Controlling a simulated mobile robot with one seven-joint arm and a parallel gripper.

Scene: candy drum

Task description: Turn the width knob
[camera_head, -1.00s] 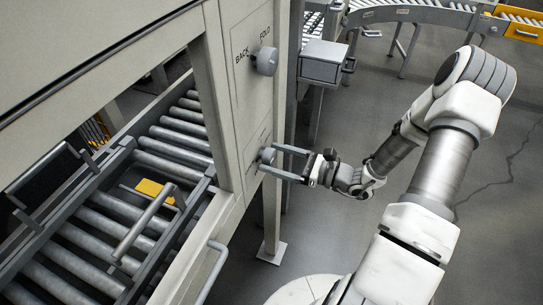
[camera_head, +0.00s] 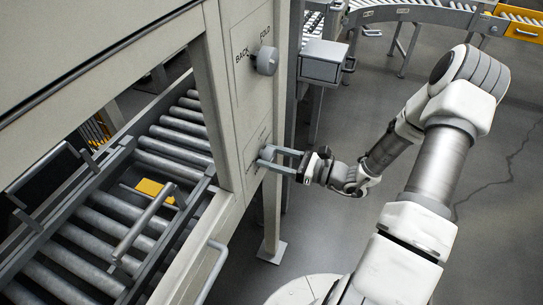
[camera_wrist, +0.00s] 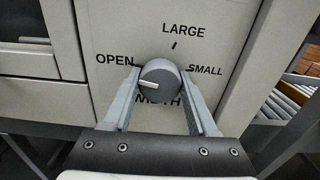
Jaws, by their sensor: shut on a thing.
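The width knob (camera_wrist: 158,80) is a round grey knob on a pale panel (camera_wrist: 105,20), with the labels OPEN, LARGE and SMALL around it and WIDTH partly hidden below. Its white pointer line points left, slightly above the horizontal, toward OPEN. My gripper (camera_wrist: 159,88) is shut on the knob, with one finger on each side of it. In the head view my gripper (camera_head: 267,158) reaches the lower part of the panel from the right. There the knob is mostly hidden by the fingers.
A second knob (camera_head: 267,61), labelled BACK and FOLD, sits higher on the same machine. A roller conveyor (camera_head: 110,225) with a yellow piece (camera_head: 156,190) runs inside the frame at left. A grey box (camera_head: 322,62) stands behind. The floor at right is open.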

